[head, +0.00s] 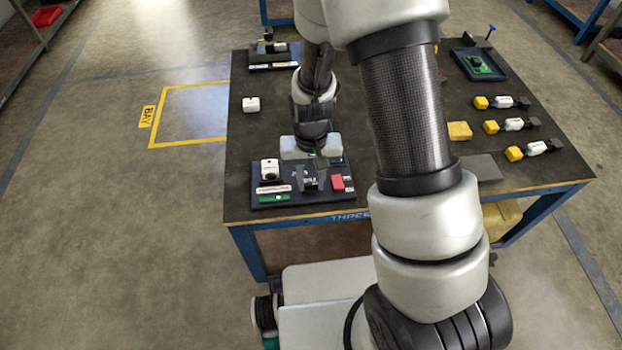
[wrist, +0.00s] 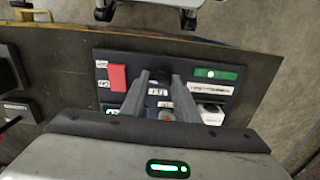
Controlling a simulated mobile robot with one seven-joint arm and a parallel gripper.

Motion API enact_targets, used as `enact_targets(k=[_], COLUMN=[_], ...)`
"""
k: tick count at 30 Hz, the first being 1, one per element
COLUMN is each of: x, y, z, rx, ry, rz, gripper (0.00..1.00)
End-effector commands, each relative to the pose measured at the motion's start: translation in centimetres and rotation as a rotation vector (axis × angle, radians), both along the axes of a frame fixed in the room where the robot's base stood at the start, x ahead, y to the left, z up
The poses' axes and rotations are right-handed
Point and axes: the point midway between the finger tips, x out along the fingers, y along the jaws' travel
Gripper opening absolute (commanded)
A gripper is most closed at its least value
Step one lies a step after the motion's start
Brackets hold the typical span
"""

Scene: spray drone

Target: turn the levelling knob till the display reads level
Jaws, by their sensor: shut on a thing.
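A dark panel (head: 262,186) lies at the table's near left edge. My gripper (head: 311,181) points down at the panel's middle. In the wrist view its two grey fingers (wrist: 162,77) are shut on the levelling knob, which they mostly hide. A lit green display strip (head: 274,198) with a small white mark near its middle sits at the panel's near left corner; it also shows in the wrist view (wrist: 229,76). Its exact reading is too small to tell. A small label shows between the fingers in the wrist view.
A white device (head: 270,168) stands on the panel left of my gripper. A red block (head: 338,183) is close to its right. A white box (head: 251,104), a yellow block (head: 459,131) and several yellow-and-white parts (head: 513,125) lie elsewhere on the dark table (head: 245,140).

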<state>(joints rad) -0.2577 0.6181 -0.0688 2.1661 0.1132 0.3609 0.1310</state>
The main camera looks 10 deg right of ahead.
Motion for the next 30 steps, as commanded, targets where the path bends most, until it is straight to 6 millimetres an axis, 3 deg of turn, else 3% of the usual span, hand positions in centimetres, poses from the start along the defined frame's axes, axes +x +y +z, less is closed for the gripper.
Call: enact_targets(k=[5,6,9,20,23,30], x=[0.0,0.0,0.0,0.1,0.1,0.2], y=[0.0,0.0,0.0,0.0,0.0,0.0], z=[0.0,0.0,0.0,0.5,1.7,7.3], rx=[0.0,0.0,0.0,0.0,0.001,0.001], ry=[0.0,0.0,0.0,-0.002,-0.003,-0.006], rz=[0.001,0.001,0.001,0.002,0.002,0.003], gripper=[0.06,0.31,0.47,0.47,0.47,0.47])
